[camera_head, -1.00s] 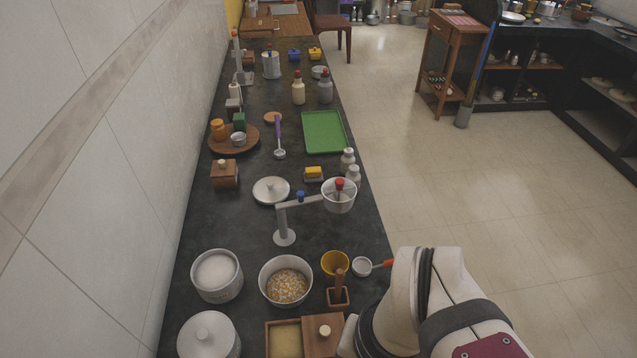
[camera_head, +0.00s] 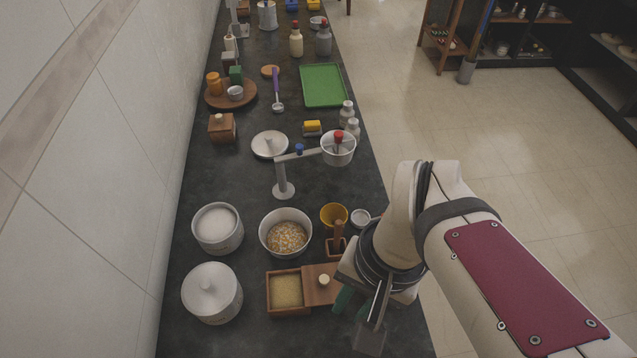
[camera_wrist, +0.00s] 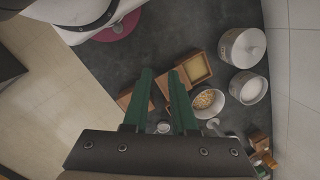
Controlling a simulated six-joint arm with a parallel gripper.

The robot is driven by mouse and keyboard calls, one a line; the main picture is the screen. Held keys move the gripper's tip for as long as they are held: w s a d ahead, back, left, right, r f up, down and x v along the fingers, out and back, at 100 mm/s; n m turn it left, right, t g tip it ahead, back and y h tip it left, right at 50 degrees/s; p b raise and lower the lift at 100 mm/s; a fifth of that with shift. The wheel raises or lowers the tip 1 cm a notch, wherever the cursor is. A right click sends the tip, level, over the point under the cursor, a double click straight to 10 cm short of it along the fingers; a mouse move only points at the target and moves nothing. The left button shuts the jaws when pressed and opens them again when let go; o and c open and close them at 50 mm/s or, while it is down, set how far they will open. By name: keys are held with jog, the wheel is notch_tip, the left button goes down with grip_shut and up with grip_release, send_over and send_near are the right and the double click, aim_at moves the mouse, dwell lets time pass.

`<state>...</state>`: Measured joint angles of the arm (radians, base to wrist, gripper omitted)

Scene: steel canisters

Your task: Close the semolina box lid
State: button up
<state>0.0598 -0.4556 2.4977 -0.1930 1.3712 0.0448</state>
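The semolina box (camera_head: 285,292) is a wooden box at the front of the counter, its pale grain showing in the open left part. Its wooden lid (camera_head: 322,286), with a round pale knob, lies slid to the right side. In the wrist view the box (camera_wrist: 206,72) is right of the fingertips, and the lid is partly hidden by the fingers. My gripper (camera_wrist: 161,72) is open and empty, with green fingers apart. In the head view it hangs just right of the lid, partly hidden by my wrist.
A lidded steel canister (camera_head: 212,294) stands left of the box, and an open one (camera_head: 217,230) behind it. A bowl of grain (camera_head: 286,236), a yellow cup (camera_head: 333,215) and a wooden holder (camera_head: 336,246) stand close behind the box. Bare counter lies in front.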

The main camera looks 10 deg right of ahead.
aim_at(331, 280)
jog(key=w+d+m, duration=0.1)
jog(key=w, duration=0.1)
jog(key=w+d+f+m, duration=0.1)
jog(key=w+m, duration=0.1)
jog(key=w, duration=0.1)
jog(key=w+d+f+m+y, duration=0.1)
jog(key=w+d, duration=0.1)
jog(key=w, duration=0.1)
jog(key=shift+w+m+g, duration=0.2)
jog(key=shift+m+g, duration=0.1)
grip_shut()
jog(key=w+d+f+m+y, duration=0.1)
jog(key=w+d+f+m, duration=0.3)
jog(key=w+d+f, duration=0.1)
jog(key=shift+y, duration=0.3)
jog(key=x, duration=1)
jog(key=a, duration=0.2)
jog(key=shift+s+a+r, duration=0.25)
jog(key=shift+a, duration=0.05)
jog(key=shift+s+a+r, duration=0.1)
jog(key=shift+s+a, duration=0.05)
jog(key=shift+a, duration=0.4)
jog(key=a, duration=0.8)
jog(key=shift+a, duration=0.1)
